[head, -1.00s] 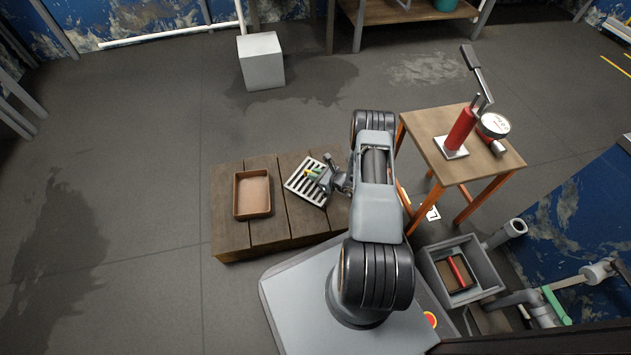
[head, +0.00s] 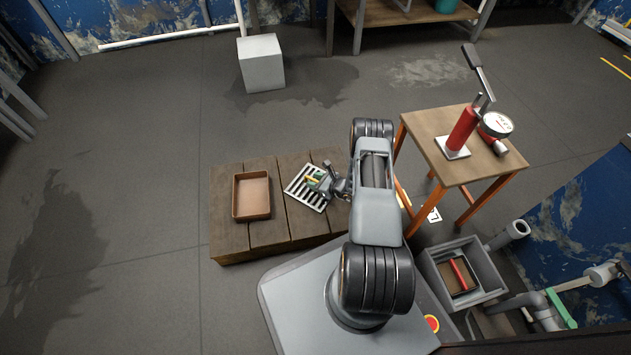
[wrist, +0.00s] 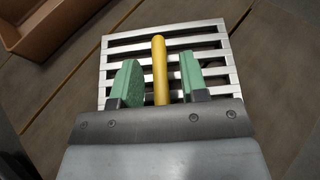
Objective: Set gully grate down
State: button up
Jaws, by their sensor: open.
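The gully grate (head: 305,190) is a pale metal slatted square. It lies on the low wooden platform (head: 262,232), to the right of the brown tray. In the wrist view the grate (wrist: 215,43) fills the upper middle, with a yellow handle (wrist: 159,62) standing on it. My gripper (wrist: 160,84) is open, with its green-padded fingers on either side of the yellow handle and a gap on each side. In the head view my gripper (head: 319,179) is over the grate and hides part of it. The near part of the grate is hidden by the gripper body in the wrist view.
A brown tray (head: 237,203) is on the platform. A small table (head: 431,138) with a red hand pump (head: 461,130) and gauge stands at right. A grey open box (head: 480,255) with a red-handled item is at lower right. A white cube (head: 261,64) stands on clear floor behind.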

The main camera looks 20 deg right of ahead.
jog(key=shift+r, duration=0.1)
jog(key=shift+s+d+r, duration=0.2)
jog(key=shift+s, duration=0.1)
jog(key=p+v, duration=0.4)
jog(key=v, duration=0.6)
jog(key=shift+s+d+r, duration=0.1)
jog(key=shift+s, duration=0.1)
jog(key=a+r+n+g+y, duration=0.1)
jog(key=a+r+n+g, duration=0.6)
jog(key=r, duration=0.5)
jog(key=a+r+n+g+y, duration=0.2)
jog(key=a+r+n, duration=0.3)
jog(key=r+n, duration=0.45)
jog(key=s+a+r+n+h, duration=0.2)
jog(key=s+r+n+h, duration=0.3)
jog(key=r, duration=0.4)
jog(key=s+a+r+n+h, duration=0.2)
jog(key=s+r+n+h, duration=0.3)
jog(key=r, duration=0.5)
jog(key=shift+s+a+n, duration=0.2)
jog(key=shift+s+n, duration=1.2)
jog(key=shift+n, duration=0.05)
